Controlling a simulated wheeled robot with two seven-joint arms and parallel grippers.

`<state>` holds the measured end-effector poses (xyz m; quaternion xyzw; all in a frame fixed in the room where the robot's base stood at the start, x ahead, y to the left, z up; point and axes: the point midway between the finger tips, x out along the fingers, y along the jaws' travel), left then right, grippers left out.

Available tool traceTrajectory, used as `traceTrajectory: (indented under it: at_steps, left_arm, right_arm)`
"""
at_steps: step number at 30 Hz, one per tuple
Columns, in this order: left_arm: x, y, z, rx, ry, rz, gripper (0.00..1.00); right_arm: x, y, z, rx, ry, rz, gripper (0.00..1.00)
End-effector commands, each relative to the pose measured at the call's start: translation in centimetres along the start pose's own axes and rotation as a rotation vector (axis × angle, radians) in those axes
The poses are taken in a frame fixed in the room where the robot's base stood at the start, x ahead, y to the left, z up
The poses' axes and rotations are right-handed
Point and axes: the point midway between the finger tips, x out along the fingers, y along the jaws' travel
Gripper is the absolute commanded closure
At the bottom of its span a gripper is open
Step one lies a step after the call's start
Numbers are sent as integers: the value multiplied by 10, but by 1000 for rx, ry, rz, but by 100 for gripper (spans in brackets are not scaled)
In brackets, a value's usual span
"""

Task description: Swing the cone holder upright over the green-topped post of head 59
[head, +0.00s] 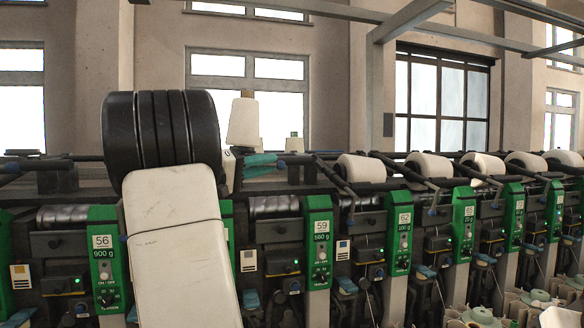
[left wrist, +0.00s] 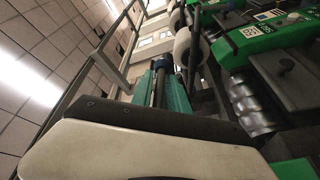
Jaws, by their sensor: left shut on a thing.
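Head 59 (head: 318,245) is the green panel right of my left arm in the head view. Its cone holder (head: 300,159) appears as dark bars with no cone, lying low at the top of the machine. My left gripper (head: 268,163) shows its teal fingers beside these bars. In the left wrist view, the teal fingers (left wrist: 166,92) are shut on a dark bar with a blue collar (left wrist: 163,65).
A white cone (head: 243,123) stands upright behind my arm. Heads to the right, such as 62 (head: 399,240), carry lying white cones (head: 361,168). Head 56 (head: 104,265) is at the left. My forearm hides the machine between 56 and 59. Space above the row is open.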

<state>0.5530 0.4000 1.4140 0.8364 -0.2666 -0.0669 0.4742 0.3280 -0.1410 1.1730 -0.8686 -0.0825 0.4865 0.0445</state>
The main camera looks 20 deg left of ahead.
Motion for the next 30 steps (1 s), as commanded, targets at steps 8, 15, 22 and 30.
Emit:
traceTrajectory:
  at_steps: [8,15,22,30]
  left_arm:
    - [4,2,4,-5,-7,15,100]
    - [4,1,4,-6,-8,14,70]
    - [2,1,2,-5,-2,10,67]
    - [-18,-1,1,-4,2,6,67]
  right_arm:
    - [0,0,0,0,0,0,56]
    - [0,0,0,0,0,0,56]
    - [0,0,0,0,0,0,56]
    - [0,0,0,0,0,0,56]
